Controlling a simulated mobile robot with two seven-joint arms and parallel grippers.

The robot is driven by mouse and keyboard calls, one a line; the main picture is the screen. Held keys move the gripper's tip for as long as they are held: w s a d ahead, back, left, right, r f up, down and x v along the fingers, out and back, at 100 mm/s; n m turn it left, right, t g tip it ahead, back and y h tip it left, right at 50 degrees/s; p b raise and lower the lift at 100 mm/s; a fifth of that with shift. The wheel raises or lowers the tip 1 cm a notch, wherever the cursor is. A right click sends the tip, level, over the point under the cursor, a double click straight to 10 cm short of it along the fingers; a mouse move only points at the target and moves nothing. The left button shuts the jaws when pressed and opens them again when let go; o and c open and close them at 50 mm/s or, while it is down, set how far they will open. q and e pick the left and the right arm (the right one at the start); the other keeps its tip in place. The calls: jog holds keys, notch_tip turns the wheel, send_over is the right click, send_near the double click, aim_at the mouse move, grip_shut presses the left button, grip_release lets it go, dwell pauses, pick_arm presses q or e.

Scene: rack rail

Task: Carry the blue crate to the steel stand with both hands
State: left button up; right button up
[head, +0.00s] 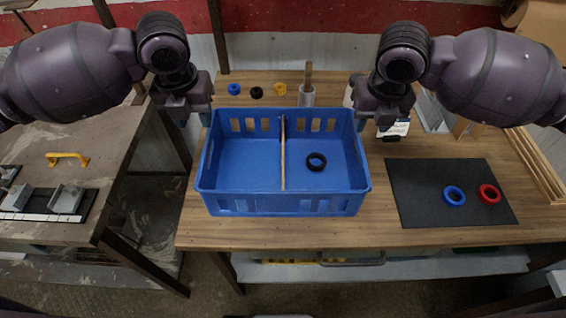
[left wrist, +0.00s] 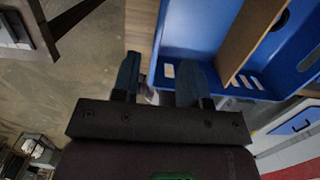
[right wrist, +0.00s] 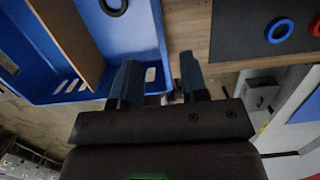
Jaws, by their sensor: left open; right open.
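The blue crate (head: 240,165) stands level on the wooden table. A thin wooden divider (head: 283,150) splits it, and a black ring (head: 316,161) lies in its right compartment. My left gripper (head: 195,118) is open at the crate's left side wall. In the left wrist view its fingers (left wrist: 158,82) appear on either side of that wall. My right gripper (head: 371,120) is open at the right side wall, and its fingers (right wrist: 158,82) likewise appear on either side of it. Contact with the rim cannot be told. A separate metal-framed stand (head: 70,140), apparently the steel stand, is at the left.
The stand holds a yellow handle (head: 67,158) and grey blocks (head: 66,198) near its front. A dark mat (head: 420,185) with blue and red rings lies right of the crate. Small rings and a cup (head: 307,97) stand behind it. A gap separates stand and table.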

aim_at(205, 144)
pick_arm(q)
jog(key=f, duration=0.6)
jog(key=w+f, duration=0.1)
jog(key=f, duration=0.3)
pick_arm(e)
jog(key=f, duration=0.3)
jog(key=w+f, duration=0.1)
jog(key=f, duration=0.6)
jog(key=shift+w, duration=0.2)
pick_arm(q)
jog(key=shift+c, duration=0.3)
pick_arm(e)
jog(key=shift+c, duration=0.3)
pick_arm(q)
grip_shut()
pick_arm(e)
grip_shut()
pick_arm(q)
jog(key=shift+w, duration=0.1)
